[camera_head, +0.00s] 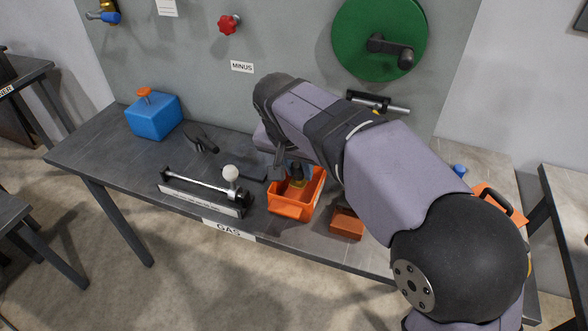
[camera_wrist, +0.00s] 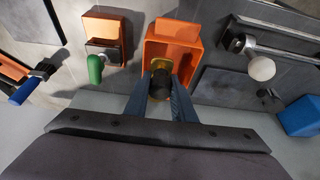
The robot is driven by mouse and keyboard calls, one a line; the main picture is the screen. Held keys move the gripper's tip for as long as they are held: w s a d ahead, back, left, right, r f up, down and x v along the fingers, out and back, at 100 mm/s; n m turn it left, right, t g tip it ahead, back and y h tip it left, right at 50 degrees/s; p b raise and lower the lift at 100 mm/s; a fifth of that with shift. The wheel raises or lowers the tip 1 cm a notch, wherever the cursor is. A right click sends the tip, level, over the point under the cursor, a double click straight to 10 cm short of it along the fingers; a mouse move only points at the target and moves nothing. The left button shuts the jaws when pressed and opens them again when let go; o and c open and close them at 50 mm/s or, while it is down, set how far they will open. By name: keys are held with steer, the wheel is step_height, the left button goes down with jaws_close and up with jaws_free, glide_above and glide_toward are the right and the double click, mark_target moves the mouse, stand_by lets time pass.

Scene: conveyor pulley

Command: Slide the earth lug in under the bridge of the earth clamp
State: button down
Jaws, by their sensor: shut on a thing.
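My gripper (camera_wrist: 160,88) is shut on a small brass-coloured and dark piece (camera_wrist: 159,78), in or just over the orange open bin (camera_wrist: 184,46). Its shape is mostly hidden by the fingers, so I cannot tell for certain that it is the earth lug. In the head view the gripper (camera_head: 297,178) shows over the bin (camera_head: 290,211), partly covered by my arm. A metal bracket with a green handle (camera_wrist: 95,68) stands beside the bin in the wrist view. It may be the earth clamp; its bridge is not clear.
An orange block (camera_head: 346,222) lies right of the bin near the table's front edge. A rail fixture with a white ball knob (camera_head: 231,173) stands left of the bin. A blue box (camera_head: 153,116) is at the far left. A panel with a green wheel (camera_head: 379,38) rises behind.

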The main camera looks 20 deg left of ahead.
steer(key=s+d+f+b, duration=0.3)
steer(key=s+d+b, duration=0.6)
steer(key=d+b, duration=0.2)
steer(key=shift+s+d, duration=0.25)
steer(key=shift+d, duration=0.6)
steer(key=shift+f, duration=1.3)
steer(key=shift+f, duration=0.3)
steer(key=shift+f, duration=0.15)
steer(key=shift+f, duration=0.35)
steer(key=shift+f, duration=0.5)
stand_by(0.4)
steer(key=shift+w, duration=0.15)
stand_by(0.3)
